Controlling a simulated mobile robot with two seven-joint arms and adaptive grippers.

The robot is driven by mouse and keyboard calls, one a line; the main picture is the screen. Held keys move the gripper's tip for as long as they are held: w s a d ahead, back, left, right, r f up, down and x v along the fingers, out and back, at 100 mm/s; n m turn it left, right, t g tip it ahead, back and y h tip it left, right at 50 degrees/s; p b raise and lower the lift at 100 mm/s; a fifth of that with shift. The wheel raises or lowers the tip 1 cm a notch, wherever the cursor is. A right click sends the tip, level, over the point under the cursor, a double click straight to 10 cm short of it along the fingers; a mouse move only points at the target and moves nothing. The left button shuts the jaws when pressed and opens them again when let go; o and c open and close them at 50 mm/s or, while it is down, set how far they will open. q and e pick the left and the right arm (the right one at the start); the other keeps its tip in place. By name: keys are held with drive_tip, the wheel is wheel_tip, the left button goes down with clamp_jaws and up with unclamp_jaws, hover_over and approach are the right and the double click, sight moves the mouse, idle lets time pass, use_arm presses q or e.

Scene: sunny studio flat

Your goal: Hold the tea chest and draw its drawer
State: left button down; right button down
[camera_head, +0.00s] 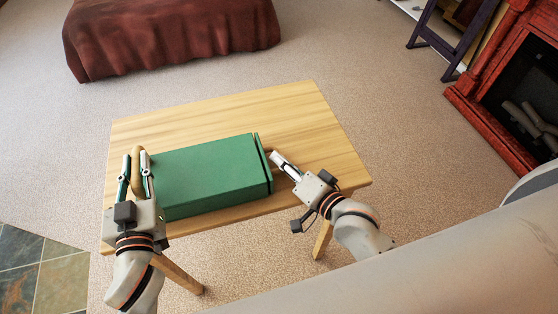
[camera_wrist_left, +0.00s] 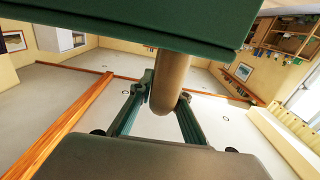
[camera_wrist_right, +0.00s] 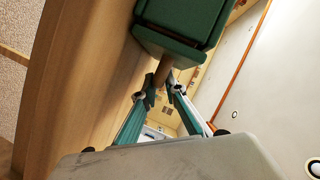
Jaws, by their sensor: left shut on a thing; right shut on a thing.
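The green tea chest (camera_head: 205,175) lies on the wooden table. My left gripper (camera_head: 136,160) is shut on the tan handle (camera_wrist_left: 171,80) at the chest's left end; the handle passes between the fingers in the left wrist view. The drawer's green front (camera_head: 264,163) is at the chest's right end, with a narrow dark gap between it and the body. My right gripper (camera_head: 277,162) is at this front, shut on a brown pull (camera_wrist_right: 162,70) that shows in the right wrist view. The drawer's inside is hidden.
The table (camera_head: 310,125) is bare behind the chest and to its right. A red-covered piece of furniture (camera_head: 170,35) stands beyond the table. A red fireplace (camera_head: 490,75) is at the far right.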

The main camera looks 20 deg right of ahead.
drive_tip(key=d, duration=1)
drive_tip(key=shift+d+f, duration=0.1)
drive_tip(key=shift+d, duration=0.3)
use_arm(q)
drive_tip(key=shift+a, duration=0.1)
use_arm(e)
drive_tip(key=c, duration=2.1)
unclamp_jaws()
drive_tip(key=v, duration=1.2)
